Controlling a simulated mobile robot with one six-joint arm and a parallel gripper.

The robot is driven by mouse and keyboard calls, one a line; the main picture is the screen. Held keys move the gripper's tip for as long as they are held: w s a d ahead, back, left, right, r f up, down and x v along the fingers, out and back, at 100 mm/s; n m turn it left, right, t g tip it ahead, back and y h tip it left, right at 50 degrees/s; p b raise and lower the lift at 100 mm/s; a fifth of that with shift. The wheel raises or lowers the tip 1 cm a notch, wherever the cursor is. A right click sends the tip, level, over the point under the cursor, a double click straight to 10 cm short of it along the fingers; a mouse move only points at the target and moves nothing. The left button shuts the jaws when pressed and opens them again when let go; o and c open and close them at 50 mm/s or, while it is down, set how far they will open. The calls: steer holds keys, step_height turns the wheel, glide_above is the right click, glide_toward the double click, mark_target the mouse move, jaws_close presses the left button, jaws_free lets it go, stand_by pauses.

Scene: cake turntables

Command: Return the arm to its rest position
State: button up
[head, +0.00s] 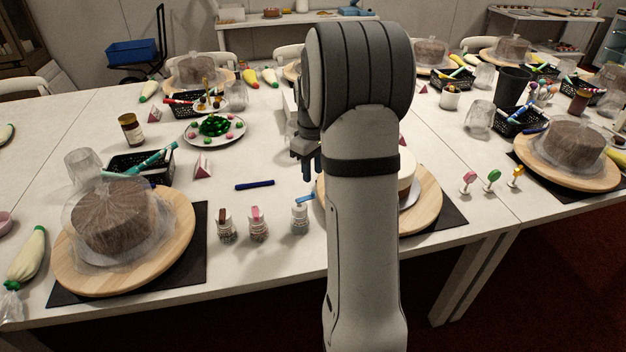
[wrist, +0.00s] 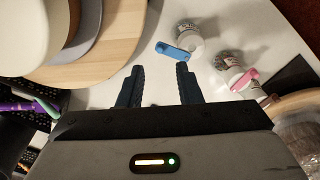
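My arm (head: 362,200) rises through the middle of the head view and hides part of the table. My gripper (head: 306,160) shows to the left of it, mostly hidden by the arm, above the table. In the wrist view the gripper's two fingers (wrist: 160,88) stand apart with only bare white table seen between them. A small jar with a blue piece on top (wrist: 188,40) stands beyond the fingertips, apart from them; it also shows in the head view (head: 299,219).
A cake on a wooden turntable (head: 428,208) stands partly behind my arm, close to the gripper. Jars with dark and pink tops (head: 258,226) stand at the front. A wrapped cake (head: 112,216) is at left, a blue pen (head: 255,185) lies mid-table, and clear table surrounds the pen.

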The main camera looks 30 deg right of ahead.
steer(key=shift+r, duration=0.65)
